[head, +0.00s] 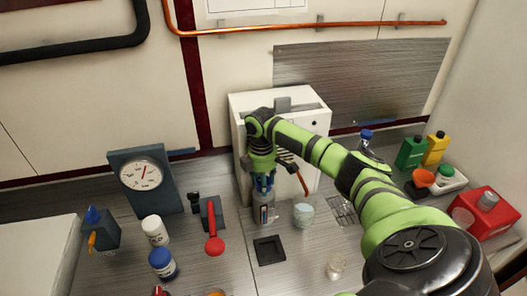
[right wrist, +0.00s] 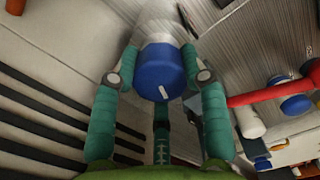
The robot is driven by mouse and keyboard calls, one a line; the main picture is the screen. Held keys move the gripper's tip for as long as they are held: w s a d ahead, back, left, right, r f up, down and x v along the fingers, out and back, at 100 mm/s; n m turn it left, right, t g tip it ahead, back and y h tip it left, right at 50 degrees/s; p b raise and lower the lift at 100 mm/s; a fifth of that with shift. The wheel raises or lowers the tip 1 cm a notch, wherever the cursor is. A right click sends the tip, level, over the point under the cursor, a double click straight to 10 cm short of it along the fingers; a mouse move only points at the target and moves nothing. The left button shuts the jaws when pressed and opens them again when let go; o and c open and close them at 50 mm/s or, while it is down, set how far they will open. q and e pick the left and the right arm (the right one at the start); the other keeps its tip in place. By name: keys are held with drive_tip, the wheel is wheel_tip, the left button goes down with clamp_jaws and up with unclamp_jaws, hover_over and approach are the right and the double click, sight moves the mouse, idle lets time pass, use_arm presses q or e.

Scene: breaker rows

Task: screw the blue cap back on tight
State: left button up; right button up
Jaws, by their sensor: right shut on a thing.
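The blue cap (right wrist: 160,70), with a white mark on its side, is between the fingers of my right gripper (right wrist: 160,78) in the right wrist view. The fingers press on it from both sides. A clear bottle body (right wrist: 157,25) shows just beyond the cap, in line with it. In the head view my right gripper (head: 263,184) points down over the labelled bottle (head: 263,212), which stands upright on the bench. The fingers hide the cap's seat on the neck, so I cannot tell how tight it is. My left gripper is not in view.
A black square tray (head: 269,252) and a cloudy beaker (head: 304,213) stand close to the bottle. A red-handled lever (head: 213,230) is to its left, a white cabinet (head: 240,108) behind. Another blue-capped bottle (head: 366,136) and a red box (head: 480,218) are at right.

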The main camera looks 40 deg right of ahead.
drive_tip(key=shift+f, duration=0.15)
drive_tip(key=o, duration=1.1)
drive_tip(key=r, duration=1.2)
drive_tip(key=shift+w+a, duration=0.1)
drive_tip(key=shift+w, duration=0.15)
